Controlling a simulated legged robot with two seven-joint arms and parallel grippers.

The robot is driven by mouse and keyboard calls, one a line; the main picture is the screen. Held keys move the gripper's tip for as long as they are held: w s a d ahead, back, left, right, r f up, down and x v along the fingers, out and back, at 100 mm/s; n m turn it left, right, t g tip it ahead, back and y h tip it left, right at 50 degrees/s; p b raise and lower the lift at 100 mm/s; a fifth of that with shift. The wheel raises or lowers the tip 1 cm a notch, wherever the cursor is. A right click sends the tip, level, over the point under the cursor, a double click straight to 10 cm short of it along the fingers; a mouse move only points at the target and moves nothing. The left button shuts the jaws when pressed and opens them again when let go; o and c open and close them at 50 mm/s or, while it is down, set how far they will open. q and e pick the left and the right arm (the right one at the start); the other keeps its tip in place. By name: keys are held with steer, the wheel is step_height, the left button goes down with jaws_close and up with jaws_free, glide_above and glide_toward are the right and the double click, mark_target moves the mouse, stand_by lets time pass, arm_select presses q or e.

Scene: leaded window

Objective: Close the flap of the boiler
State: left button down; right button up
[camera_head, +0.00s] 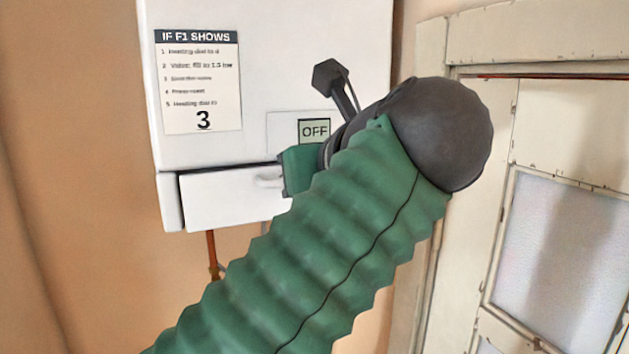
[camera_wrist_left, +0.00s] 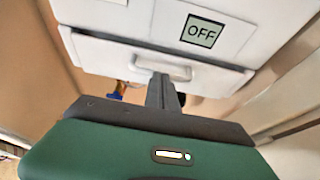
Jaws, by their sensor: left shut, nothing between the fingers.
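The white boiler (camera_head: 270,80) hangs on the wall, and its small display (camera_head: 314,130) reads OFF. Its flap (camera_head: 225,196) is the white panel at the bottom. A dark gap runs along the flap's top edge, so it looks slightly ajar. The flap handle (camera_head: 267,180) is partly covered by my left arm. The wrist view shows the flap (camera_wrist_left: 207,80) and its handle (camera_wrist_left: 160,67) from the front. My left gripper (camera_wrist_left: 160,84) is shut and empty, with its tips at or just in front of the handle; contact cannot be told. My right gripper is out of view.
An instruction sheet (camera_head: 198,80) is fixed to the boiler's front. A copper pipe (camera_head: 212,255) runs below the boiler. A pale framed door or window (camera_head: 565,230) stands at the right. My green left arm hides the boiler's lower right.

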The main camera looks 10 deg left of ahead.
arm_select(q)
steer(key=shift+w+a+r+g+h+p, duration=0.45)
steer(key=shift+r+p, duration=0.25)
steer(key=shift+p, duration=0.55)
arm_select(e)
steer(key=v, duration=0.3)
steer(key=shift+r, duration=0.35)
arm_select(q)
steer(key=shift+a, duration=0.1)
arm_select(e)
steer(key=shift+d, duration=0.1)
